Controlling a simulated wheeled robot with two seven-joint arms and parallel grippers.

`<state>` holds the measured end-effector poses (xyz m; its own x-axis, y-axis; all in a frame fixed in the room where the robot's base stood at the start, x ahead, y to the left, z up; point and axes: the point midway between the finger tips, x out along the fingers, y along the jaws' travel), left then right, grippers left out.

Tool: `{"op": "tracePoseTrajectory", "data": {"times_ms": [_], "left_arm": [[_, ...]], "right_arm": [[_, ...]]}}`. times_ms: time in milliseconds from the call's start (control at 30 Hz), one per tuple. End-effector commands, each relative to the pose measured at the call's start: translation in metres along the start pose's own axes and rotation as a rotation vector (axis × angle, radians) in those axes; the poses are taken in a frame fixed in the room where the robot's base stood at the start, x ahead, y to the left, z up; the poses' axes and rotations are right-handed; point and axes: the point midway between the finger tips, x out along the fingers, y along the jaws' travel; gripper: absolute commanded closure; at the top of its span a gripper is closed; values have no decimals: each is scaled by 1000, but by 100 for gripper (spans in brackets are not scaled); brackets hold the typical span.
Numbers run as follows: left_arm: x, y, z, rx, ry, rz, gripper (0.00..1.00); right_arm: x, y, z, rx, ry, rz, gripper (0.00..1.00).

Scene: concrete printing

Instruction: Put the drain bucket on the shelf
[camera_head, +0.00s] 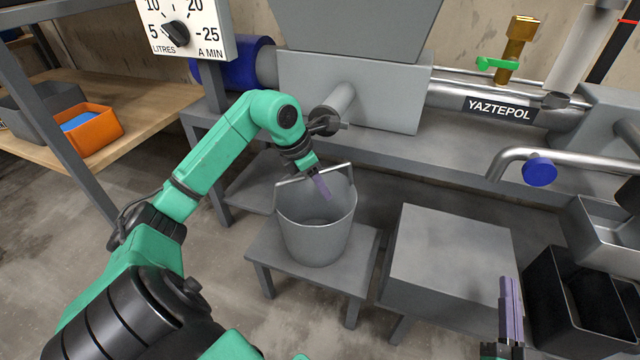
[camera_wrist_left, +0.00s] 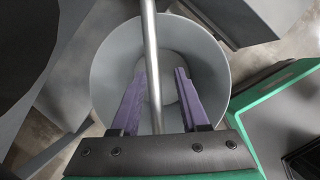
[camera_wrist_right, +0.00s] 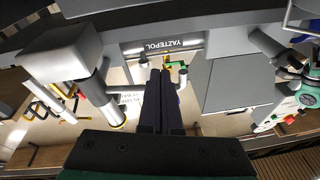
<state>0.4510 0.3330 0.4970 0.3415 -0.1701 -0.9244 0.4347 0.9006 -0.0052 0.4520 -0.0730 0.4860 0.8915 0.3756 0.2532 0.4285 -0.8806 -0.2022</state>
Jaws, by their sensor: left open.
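The grey drain bucket (camera_head: 318,235) stands upright on a low grey stand (camera_head: 362,262), with its bar handle (camera_head: 322,170) raised. My left gripper (camera_head: 324,188) is at the bucket's mouth. In the left wrist view the left gripper (camera_wrist_left: 160,75) is open, with the handle bar (camera_wrist_left: 151,50) running between its two purple fingers. The fingers point down into the empty-looking bucket (camera_wrist_left: 215,65). A wooden shelf (camera_head: 150,98) is at the left. My right gripper (camera_head: 510,300) is shut and empty; its fingers (camera_wrist_right: 160,80) lie together in the right wrist view.
An orange bin (camera_head: 98,135) and a grey bin (camera_head: 45,100) sit on the shelf. A grey block (camera_head: 450,255) stands right of the stand, with a black crate (camera_head: 560,310) beyond it. A machine with a pipe (camera_head: 345,98) overhangs the bucket. Floor is clear at lower left.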

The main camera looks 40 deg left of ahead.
Motion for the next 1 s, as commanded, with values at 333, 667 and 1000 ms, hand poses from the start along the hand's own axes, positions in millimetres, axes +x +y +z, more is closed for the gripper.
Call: {"op": "tracePoseTrajectory", "data": {"times_ms": [333, 667, 1000], "left_arm": [[-21, 0, 1, -1, 0, 2, 55], [-46, 1, 1, 0, 0, 1, 55], [-87, 0, 1, 1, 0, 3, 55]], "right_arm": [[-29, -2, 53, 52, -170, 25, 100], [-75, -7, 109, 106, -363, 47, 100], [-149, -22, 166, 173, -608, 72, 100]]}}
